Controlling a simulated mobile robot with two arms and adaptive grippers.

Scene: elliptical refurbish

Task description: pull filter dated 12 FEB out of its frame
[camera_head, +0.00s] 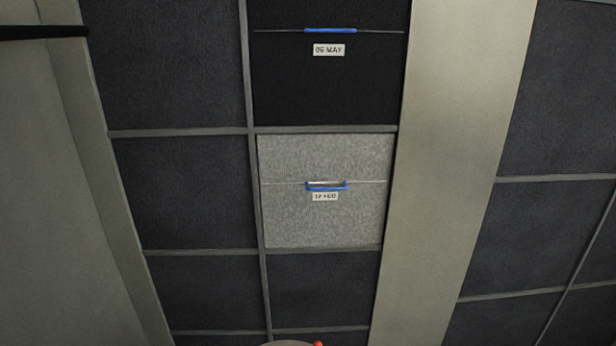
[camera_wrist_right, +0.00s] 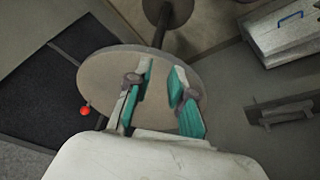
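The light grey filter (camera_head: 350,225) sits in the dark wall grid in the head view. Its small white label (camera_head: 325,196) is blurred and seems to read 12 FEB. A blue handle (camera_head: 326,186) crosses it just above the label, on a thin seam. No gripper is near it in the head view. My right gripper (camera_wrist_right: 161,70) is open and empty in the right wrist view, its teal-padded fingers apart over a round tan disc (camera_wrist_right: 105,75). My left gripper is in neither view.
A black filter (camera_head: 300,90) labelled 06 MAY, with a blue handle (camera_head: 330,30), sits directly above. Dark panels surround both, and a beige post (camera_head: 450,130) stands right. In the wrist view a red knob (camera_wrist_right: 85,111) is beside the disc, and a grey block (camera_wrist_right: 287,35) with a blue handle lies upper right.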

